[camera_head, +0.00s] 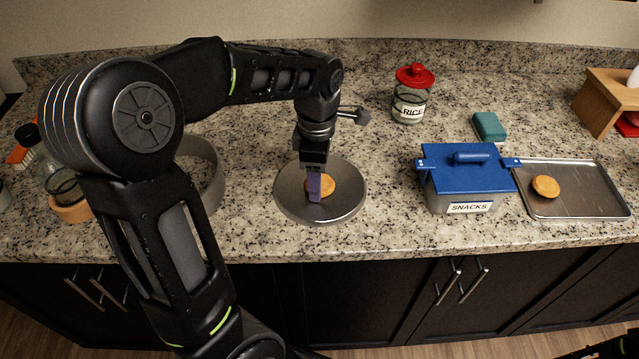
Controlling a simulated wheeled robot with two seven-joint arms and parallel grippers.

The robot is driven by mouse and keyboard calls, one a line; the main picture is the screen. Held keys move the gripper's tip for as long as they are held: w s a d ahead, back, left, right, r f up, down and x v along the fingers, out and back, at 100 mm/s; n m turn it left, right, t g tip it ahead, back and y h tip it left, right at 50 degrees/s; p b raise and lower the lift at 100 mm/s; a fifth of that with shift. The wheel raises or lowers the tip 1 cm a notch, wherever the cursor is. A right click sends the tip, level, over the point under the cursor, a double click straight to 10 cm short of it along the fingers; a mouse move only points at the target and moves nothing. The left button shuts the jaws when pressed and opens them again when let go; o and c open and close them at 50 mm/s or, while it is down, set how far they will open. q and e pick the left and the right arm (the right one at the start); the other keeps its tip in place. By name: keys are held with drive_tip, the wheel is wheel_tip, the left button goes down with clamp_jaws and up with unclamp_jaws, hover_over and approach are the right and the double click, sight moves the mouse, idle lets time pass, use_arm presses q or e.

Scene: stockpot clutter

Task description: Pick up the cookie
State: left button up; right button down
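A round tan cookie (328,186) lies on a round metal plate or lid (345,210) on the counter. My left gripper (313,194) points down over this cookie, and its purple-grey fingers hide part of it. I cannot tell whether the fingers touch the cookie or how far apart they are. A second, similar cookie (545,186) lies on a rectangular metal tray (590,208) at the right. My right gripper is not in view; only a dark piece, probably of my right arm, shows at the bottom right corner.
A metal box with a blue lid (466,178), labelled SNACKS, stands left of the tray. Behind are a RICE jar (411,100) with a red lid, a teal block (489,126) and a wooden stand (606,100). A grey round rim (208,180) is partly behind my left arm.

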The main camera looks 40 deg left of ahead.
use_arm(q)
drive_tip(key=shift+c, duration=1.1)
drive_tip(key=shift+r, duration=0.1)
wheel_tip(320, 180, up, 10)
drive_tip(key=shift+b, duration=0.35)
